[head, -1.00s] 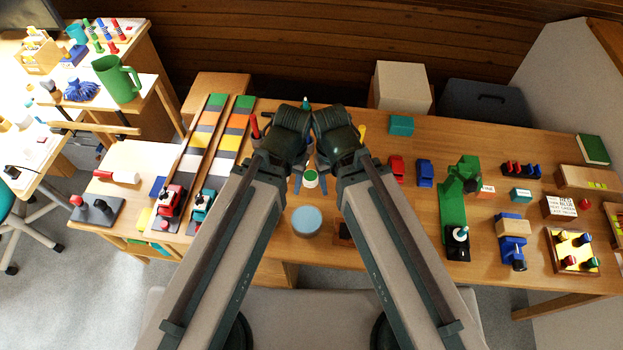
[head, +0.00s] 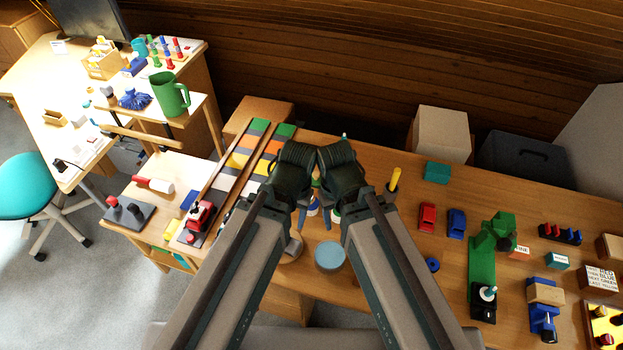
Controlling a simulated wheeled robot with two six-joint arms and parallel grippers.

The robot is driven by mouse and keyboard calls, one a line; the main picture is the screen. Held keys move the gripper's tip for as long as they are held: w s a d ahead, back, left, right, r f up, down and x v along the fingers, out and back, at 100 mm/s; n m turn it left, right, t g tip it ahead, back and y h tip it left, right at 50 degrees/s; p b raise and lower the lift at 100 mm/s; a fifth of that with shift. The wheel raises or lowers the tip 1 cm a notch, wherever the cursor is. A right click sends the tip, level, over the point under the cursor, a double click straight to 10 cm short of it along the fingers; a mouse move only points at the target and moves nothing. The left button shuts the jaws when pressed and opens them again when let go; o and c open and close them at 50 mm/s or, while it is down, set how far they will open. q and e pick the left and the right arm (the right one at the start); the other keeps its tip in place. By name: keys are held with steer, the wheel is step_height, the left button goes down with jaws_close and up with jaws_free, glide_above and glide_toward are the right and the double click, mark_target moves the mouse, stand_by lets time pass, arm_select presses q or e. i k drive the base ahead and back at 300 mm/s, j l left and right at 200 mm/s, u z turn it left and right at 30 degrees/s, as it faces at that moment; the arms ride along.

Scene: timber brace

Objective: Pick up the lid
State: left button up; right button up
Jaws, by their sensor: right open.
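A round light-blue disc (head: 329,257) lies on the wooden table below and between my two forearms. It may be the lid, but I cannot tell for sure. My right gripper (head: 333,214) is open above the table, a little beyond the disc in the picture and apart from it. My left gripper (head: 299,213) is beside it, mostly hidden by its own wrist, and its jaws cannot be made out. Small white, blue and green items between the grippers are partly hidden.
The table (head: 400,270) carries a red toy car (head: 427,217), a blue one (head: 456,223) and a green machine (head: 482,270) on the right. Coloured strips (head: 243,160) lie left. A green mug (head: 170,94) stands on a side desk. A teal chair (head: 28,185) stands far left.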

mark_target(317, 177)
steer(key=z, duration=0.3)
steer(key=k, duration=0.65)
steer(key=j+z, duration=0.1)
steer(key=z, duration=1.8)
steer(key=k+j, duration=0.2)
steer(key=j, duration=0.2)
steer(key=k+j, duration=0.15)
steer(key=j, duration=0.2)
steer(key=k+j, duration=0.2)
steer(key=j, duration=0.2)
steer(key=k+j, duration=0.2)
steer(key=j, duration=0.2)
steer(key=k+j, duration=0.2)
steer(key=j, duration=0.15)
